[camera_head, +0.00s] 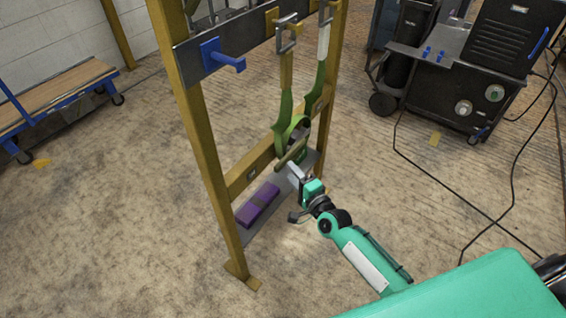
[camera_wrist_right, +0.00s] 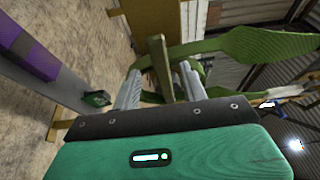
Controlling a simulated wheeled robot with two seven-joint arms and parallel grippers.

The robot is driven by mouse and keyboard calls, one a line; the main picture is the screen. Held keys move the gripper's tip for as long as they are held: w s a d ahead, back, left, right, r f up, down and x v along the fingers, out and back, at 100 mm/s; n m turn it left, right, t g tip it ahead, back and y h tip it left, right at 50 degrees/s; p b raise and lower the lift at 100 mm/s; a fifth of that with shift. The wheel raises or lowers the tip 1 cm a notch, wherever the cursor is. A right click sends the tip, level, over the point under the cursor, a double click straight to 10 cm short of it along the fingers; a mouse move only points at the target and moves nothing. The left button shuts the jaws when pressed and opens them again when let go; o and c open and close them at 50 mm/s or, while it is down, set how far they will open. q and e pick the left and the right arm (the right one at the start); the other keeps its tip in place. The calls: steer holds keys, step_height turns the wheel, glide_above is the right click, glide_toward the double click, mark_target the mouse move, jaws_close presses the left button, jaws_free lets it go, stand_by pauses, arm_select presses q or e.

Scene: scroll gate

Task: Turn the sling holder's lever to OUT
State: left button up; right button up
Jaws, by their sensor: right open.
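The yellow rack (camera_head: 205,150) carries a green sling (camera_head: 284,108), which hangs from metal buckles and loops low near a crossbar. A short olive bar (camera_head: 291,152) sits at the loop's lower end; I cannot tell whether it is the lever. No OUT marking is readable. My right gripper (camera_head: 294,171) is just below this bar. In the right wrist view, my right gripper (camera_wrist_right: 158,85) is open, and the olive bar (camera_wrist_right: 157,58) lies between its fingers. Whether they touch it is unclear. The green sling (camera_wrist_right: 215,48) passes behind it. My left gripper is out of view.
A blue peg (camera_head: 222,55) sticks out of the rack's upper grey plate (camera_head: 245,38). A purple block (camera_head: 258,204) lies on the low grey shelf (camera_head: 250,232). A black machine (camera_head: 490,75) with cables stands at the right, a cart (camera_head: 60,88) at the left. The front floor is clear.

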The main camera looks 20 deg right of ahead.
mark_target(284, 164)
steer(key=shift+x, duration=3.05)
jaws_close()
